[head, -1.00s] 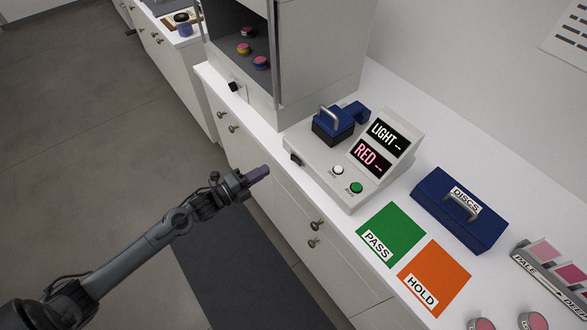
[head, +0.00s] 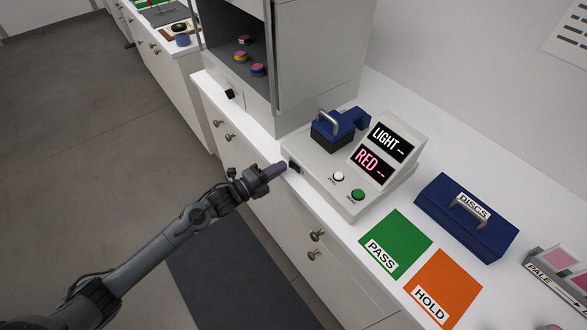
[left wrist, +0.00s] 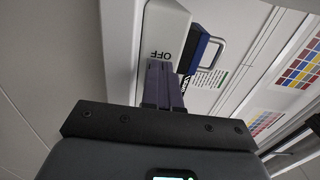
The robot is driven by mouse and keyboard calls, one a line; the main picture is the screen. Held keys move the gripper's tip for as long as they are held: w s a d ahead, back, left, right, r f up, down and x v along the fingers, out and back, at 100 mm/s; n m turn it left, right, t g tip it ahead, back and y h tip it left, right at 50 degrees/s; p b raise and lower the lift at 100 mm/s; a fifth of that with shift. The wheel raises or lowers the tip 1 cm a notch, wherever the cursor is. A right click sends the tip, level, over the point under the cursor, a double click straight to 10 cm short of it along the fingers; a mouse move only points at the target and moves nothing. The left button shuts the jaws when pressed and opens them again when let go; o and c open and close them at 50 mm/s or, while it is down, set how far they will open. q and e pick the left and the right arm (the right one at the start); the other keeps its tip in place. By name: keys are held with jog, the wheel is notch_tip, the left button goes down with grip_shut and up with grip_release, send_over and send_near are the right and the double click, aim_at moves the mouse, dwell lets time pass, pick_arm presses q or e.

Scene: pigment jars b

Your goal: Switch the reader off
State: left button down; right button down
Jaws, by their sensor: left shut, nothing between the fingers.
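The reader (head: 340,165) is a pale box on the counter with a blue lidded part at its back left. Its two dark displays are lit and read LIGHT -- and RED --. A black rocker switch (head: 295,167) sits on its left side face. My left gripper (head: 284,167) is shut and empty, its fingertips close beside the switch. I cannot tell whether they touch it. In the left wrist view the shut fingers (left wrist: 162,78) point at the reader's side (left wrist: 165,25), just below the printed word OFF. The switch is hidden there. My right gripper is not in view.
A white button (head: 338,176) and a green button (head: 358,194) are on the reader's front. A green PASS mat (head: 402,238), an orange HOLD mat (head: 452,280) and a blue DISCS case (head: 440,205) lie to the right. A cabinet (head: 318,60) with colored jars stands behind.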

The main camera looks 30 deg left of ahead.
pick_arm(q)
jog(key=shift+w+d, duration=0.2)
jog(key=shift+w, duration=0.3)
dwell(0.4)
jog(key=p+v, duration=0.3)
jog(key=v, duration=1.1)
jog(key=shift+s, duration=0.3)
dwell(0.6)
